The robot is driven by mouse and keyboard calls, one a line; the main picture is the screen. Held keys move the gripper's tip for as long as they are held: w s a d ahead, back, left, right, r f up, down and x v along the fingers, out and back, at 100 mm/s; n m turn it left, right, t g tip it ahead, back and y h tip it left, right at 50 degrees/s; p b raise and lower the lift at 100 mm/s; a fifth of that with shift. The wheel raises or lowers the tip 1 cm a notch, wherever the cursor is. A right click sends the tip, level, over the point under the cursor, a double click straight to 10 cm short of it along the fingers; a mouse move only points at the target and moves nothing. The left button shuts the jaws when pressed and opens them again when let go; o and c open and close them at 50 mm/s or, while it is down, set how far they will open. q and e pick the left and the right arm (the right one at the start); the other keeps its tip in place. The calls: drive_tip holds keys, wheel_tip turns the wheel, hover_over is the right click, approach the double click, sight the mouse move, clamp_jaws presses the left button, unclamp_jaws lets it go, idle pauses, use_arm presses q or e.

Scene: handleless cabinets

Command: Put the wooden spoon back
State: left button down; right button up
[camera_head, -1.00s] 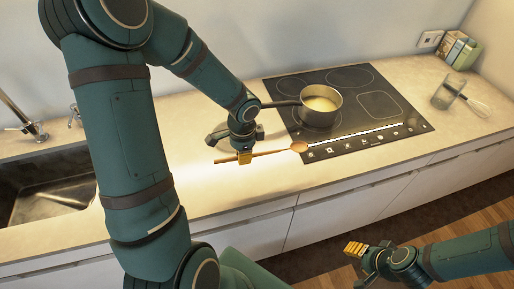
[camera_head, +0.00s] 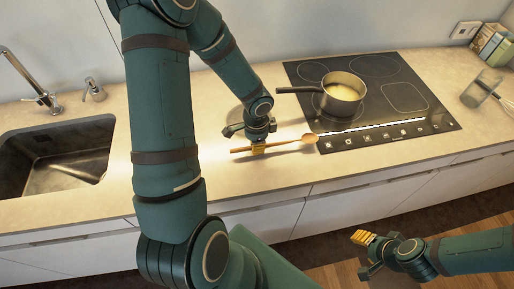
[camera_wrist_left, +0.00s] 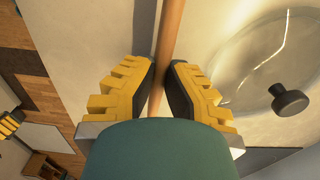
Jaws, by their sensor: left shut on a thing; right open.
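The wooden spoon (camera_head: 286,144) is in the head view, low over the counter, its bowl end by the cooktop's left front edge. My left gripper (camera_head: 258,148) is shut on its handle; I cannot tell if the spoon touches the counter. In the left wrist view the handle (camera_wrist_left: 169,35) runs between the yellow fingers of the left gripper (camera_wrist_left: 163,88); the bowl is out of that view. My right gripper (camera_head: 364,238) is open and empty, in front of the cabinets at the lower right.
A pot (camera_head: 342,92) of pale yellow content stands on the black cooktop (camera_head: 405,97), handle pointing left. A clear round lid with a dark knob (camera_wrist_left: 289,100) lies beside the spoon. The sink (camera_head: 55,160) is at left; a glass (camera_head: 481,88) and books (camera_head: 490,42) are at right.

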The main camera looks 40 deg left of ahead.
use_arm(q)
drive_tip(key=shift+w+f, duration=0.1)
drive_tip(key=shift+f, duration=0.8)
drive_tip(key=shift+f+b, duration=0.15)
drive_tip(key=shift+b, duration=0.15)
drive_tip(key=c, duration=1.1)
unclamp_jaws()
drive_tip(key=shift+c, duration=0.2)
drive_tip(key=shift+r, duration=0.25)
wheel_tip(320, 180, up, 12)
drive_tip(key=p, duration=0.3)
